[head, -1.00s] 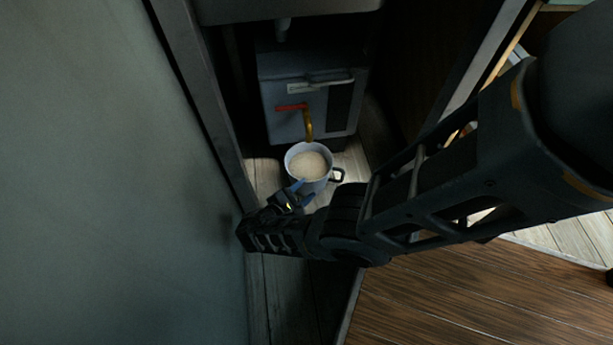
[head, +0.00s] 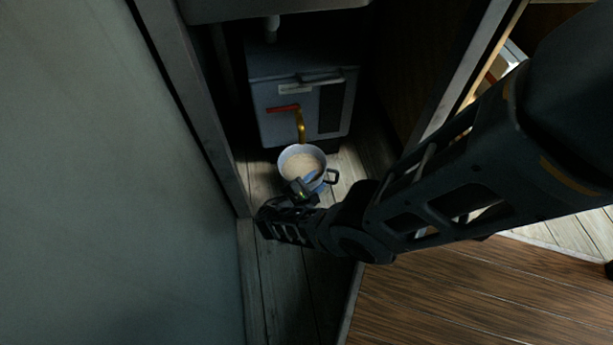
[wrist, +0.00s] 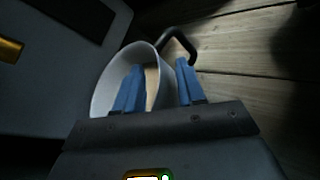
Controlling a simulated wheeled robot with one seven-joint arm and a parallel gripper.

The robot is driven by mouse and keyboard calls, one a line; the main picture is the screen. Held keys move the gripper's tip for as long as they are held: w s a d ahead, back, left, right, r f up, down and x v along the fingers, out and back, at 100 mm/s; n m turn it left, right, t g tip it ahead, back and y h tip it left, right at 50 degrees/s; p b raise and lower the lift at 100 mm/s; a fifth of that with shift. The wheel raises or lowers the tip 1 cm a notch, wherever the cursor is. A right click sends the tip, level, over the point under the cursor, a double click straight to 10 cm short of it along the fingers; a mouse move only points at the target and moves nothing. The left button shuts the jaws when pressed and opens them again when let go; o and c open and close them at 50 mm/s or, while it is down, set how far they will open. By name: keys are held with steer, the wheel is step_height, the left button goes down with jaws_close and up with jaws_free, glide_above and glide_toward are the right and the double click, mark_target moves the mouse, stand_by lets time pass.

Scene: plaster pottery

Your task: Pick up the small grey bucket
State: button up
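The small grey bucket (head: 304,151) stands upright on the floorboards below the brass tap, with pale beige contents inside and a dark handle on its right side. In the wrist view the bucket (wrist: 101,91) fills the upper middle, its handle (wrist: 180,42) at upper right. My gripper (head: 314,178) is at the bucket's near rim. In the wrist view my gripper (wrist: 160,78) has its blue fingers apart, one over the bucket's inside and the other by its right wall, with the rim between them. I cannot tell whether either finger touches the bucket.
A grey metal box (head: 290,96) with a red lever (head: 283,109) and a brass tap (head: 301,128) stands just behind the bucket. Cabinet side walls close in on left and right. A large grey panel (head: 90,200) fills the left. Bare floorboards (head: 285,285) lie in front.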

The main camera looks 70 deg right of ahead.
jaws_close()
steer(key=shift+f, duration=0.1)
stand_by(1.1)
